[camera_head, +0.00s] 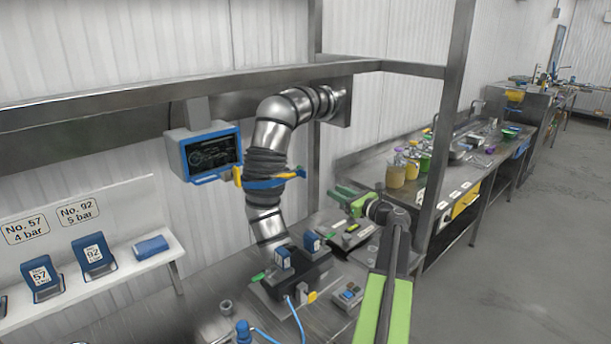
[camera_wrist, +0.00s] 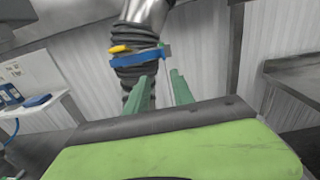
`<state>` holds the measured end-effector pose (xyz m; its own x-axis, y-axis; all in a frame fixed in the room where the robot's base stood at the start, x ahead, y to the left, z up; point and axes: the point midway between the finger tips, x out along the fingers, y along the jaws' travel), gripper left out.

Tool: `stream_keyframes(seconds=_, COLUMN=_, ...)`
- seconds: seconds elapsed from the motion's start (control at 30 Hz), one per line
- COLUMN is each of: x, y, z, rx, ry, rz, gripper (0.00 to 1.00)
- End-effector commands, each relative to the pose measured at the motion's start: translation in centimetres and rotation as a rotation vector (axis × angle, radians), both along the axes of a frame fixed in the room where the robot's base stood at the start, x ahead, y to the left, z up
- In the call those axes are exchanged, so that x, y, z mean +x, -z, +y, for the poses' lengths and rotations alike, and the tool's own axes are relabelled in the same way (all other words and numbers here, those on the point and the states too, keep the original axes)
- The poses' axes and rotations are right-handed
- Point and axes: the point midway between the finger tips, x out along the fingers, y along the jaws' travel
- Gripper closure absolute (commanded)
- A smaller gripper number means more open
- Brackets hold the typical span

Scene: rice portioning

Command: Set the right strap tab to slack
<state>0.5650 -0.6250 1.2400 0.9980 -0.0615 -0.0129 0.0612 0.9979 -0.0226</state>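A blue strap (camera_head: 272,183) goes around the dark ribbed sleeve (camera_head: 266,162) of a bent metal pipe. A yellow tab stands at the strap's left end (camera_head: 238,177), and a smaller yellow tab at its right end (camera_head: 301,172). The wrist view shows the blue strap (camera_wrist: 140,58) with a yellow tab (camera_wrist: 120,49) at its left; the right tab is not clear there. My green-fingered gripper (camera_head: 340,194) is right of and below the strap, apart from it. In the wrist view its two fingers (camera_wrist: 163,75) are spread with nothing between them.
A blue-framed screen (camera_head: 210,152) hangs left of the pipe. A dark machine block (camera_head: 290,270) with blue parts stands below it. A white shelf (camera_head: 130,255) holds blue numbered holders. A metal post (camera_head: 447,120) stands right of my arm, with a workbench (camera_head: 460,160) behind.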

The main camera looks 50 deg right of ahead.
Motion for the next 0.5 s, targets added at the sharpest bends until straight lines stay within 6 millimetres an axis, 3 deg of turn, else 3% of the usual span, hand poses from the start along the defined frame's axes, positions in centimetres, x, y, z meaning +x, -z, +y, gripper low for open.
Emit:
stream_keyframes(seconds=0.13, x=-0.6, y=-0.4, z=-0.9, rx=0.028, ry=0.017, rz=-0.019, gripper=0.71)
stream_keyframes(seconds=0.27, x=0.4, y=-0.4, z=-0.9, rx=0.025, ry=0.014, rz=-0.017, gripper=0.71)
stream_keyframes(seconds=0.5, x=6.0, y=-0.4, z=-1.3, rx=0.023, ry=0.01, rz=-0.016, gripper=0.71)
